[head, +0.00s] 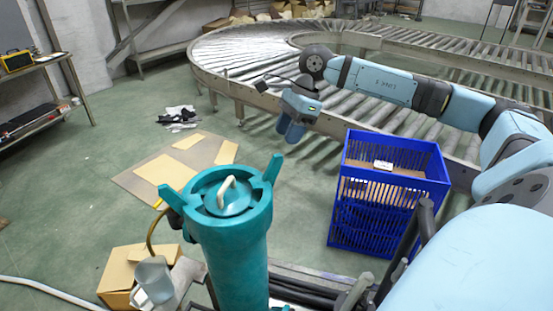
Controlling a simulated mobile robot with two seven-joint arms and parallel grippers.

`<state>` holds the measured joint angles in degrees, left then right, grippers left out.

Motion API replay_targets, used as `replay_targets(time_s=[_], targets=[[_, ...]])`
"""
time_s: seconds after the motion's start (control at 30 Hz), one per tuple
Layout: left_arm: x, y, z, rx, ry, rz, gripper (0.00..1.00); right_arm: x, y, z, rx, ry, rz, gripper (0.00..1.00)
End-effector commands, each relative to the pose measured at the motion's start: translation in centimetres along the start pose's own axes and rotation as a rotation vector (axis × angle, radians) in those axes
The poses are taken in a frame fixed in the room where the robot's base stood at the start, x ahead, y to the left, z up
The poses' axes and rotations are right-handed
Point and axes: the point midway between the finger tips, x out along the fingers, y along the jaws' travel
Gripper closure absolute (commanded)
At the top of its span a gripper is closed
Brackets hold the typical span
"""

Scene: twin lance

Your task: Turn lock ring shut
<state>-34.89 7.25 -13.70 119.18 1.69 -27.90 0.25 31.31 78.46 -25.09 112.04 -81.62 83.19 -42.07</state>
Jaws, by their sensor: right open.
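A tall teal cylinder (230,262) stands upright in the lower middle of the head view. The teal lock ring (259,215) sits around its top, with one lug (273,168) at the right and another (171,197) at the left. A round teal lid (236,207) with a pale curved handle (226,192) lies inside the ring. My right gripper (290,130) is open and empty, fingers pointing down. In the picture it is above and right of the ring, apart from it. I do not see my left gripper.
A blue slatted crate (400,180) stands right of the cylinder. A curved roller conveyor (225,60) spans the back. Flat cardboard (150,175) lies on the floor at left. A cardboard box (117,276) and a grey cup-shaped part (152,279) with a hose are lower left.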

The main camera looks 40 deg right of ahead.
Motion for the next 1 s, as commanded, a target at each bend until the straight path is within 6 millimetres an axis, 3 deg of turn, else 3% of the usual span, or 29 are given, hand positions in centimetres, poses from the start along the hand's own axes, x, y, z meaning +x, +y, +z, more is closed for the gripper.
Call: replay_targets(time_s=[0.2, 0.4, 0.83, 1.0], targets=[[0.0, 0.1, -0.1, -0.005, 0.004, 0.000, 0.00, 4.7, 0.0, 0.1, 0.000, -0.002, 0.002, 0.60], [0.1, 0.2, -0.2, -0.007, 0.005, 0.000, 0.00, 7.3, 0.0, 0.0, 0.001, -0.002, 0.000, 0.60], [0.0, 0.1, -0.2, 0.000, 0.004, 0.001, 0.00, 8.3, 0.0, 0.0, 0.000, -0.001, -0.001, 0.60], [0.0, -0.1, -0.1, 0.005, 0.003, 0.001, 0.00, 8.2, 0.0, 0.0, 0.000, -0.001, -0.001, 0.99]])
